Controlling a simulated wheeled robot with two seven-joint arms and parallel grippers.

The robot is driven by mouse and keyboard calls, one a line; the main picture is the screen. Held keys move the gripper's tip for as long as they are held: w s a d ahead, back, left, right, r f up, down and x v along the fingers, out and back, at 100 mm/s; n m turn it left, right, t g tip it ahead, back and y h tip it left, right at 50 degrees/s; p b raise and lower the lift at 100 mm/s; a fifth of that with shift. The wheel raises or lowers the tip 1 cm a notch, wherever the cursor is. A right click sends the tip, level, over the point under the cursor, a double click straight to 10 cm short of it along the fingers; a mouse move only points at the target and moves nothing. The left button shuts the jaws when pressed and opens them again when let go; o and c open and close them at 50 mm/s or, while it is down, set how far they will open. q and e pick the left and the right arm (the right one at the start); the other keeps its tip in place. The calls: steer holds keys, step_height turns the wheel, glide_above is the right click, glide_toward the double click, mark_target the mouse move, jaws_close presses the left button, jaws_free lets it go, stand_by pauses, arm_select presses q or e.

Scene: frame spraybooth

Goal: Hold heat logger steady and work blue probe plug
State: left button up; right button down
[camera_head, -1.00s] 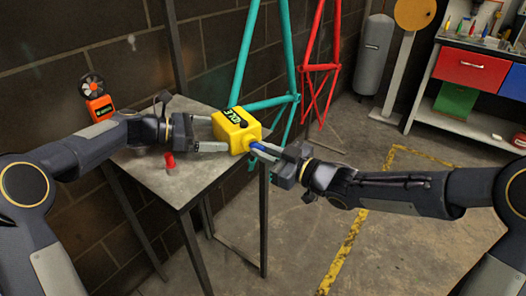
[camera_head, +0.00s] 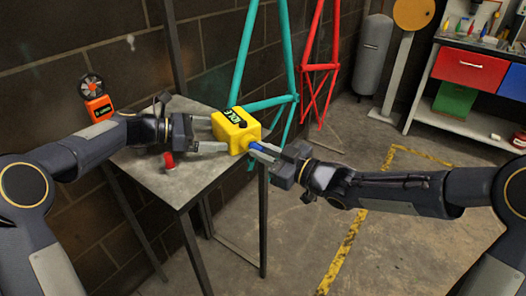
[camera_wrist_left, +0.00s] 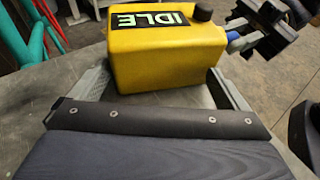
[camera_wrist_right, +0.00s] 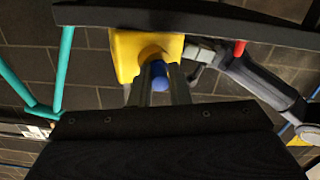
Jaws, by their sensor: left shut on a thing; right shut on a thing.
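The heat logger (camera_head: 240,140) is a yellow box on the small table, with a dark screen (camera_wrist_left: 153,20) reading IDLE and a black knob beside it. My left gripper (camera_head: 217,134) is shut on the logger, with a finger on either side of it. The blue probe plug (camera_head: 256,147) is at the logger's right-hand face, and it also shows in the right wrist view (camera_wrist_right: 160,79). My right gripper (camera_head: 267,151) is shut on the plug. The plug's tip is hidden, so I cannot tell how far it sits in the logger.
Teal (camera_head: 241,58) and red (camera_head: 319,66) frames stand behind. Open floor lies to the right, before a workbench (camera_head: 466,122).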

arm_select(q)
steer(key=shift+s+d+f+g, duration=0.25)
steer(key=shift+d+g, duration=0.05)
steer(key=shift+d, duration=0.35)
arm_select(e)
steer(key=shift+s+a, duration=0.5)
steer(key=shift+a, duration=0.15)
steer(key=shift+s+d+f, duration=0.15)
steer(key=shift+d, duration=0.25)
arm_select(q)
steer(key=shift+w+f, duration=0.1)
steer(key=shift+w, duration=0.05)
steer(key=c, duration=0.3)
steer(key=shift+a, duration=0.15)
jaws_close()
steer(key=shift+a+r, duration=0.1)
steer(key=shift+r, duration=0.1)
arm_select(e)
steer(key=s+d+m+t+h, duration=0.2)
steer(key=s+d+t+h, duration=0.1)
steer(key=s, duration=0.2)
steer(key=shift+s+d+r+m, duration=0.25)
steer(key=shift+s+m, duration=0.1)
steer(key=shift+m, duration=0.05)
steer(key=shift+w, duration=0.15)
steer(key=shift+d+x, duration=0.2)
steer(key=shift+x, duration=2.05)
steer(key=shift+w, duration=0.15)
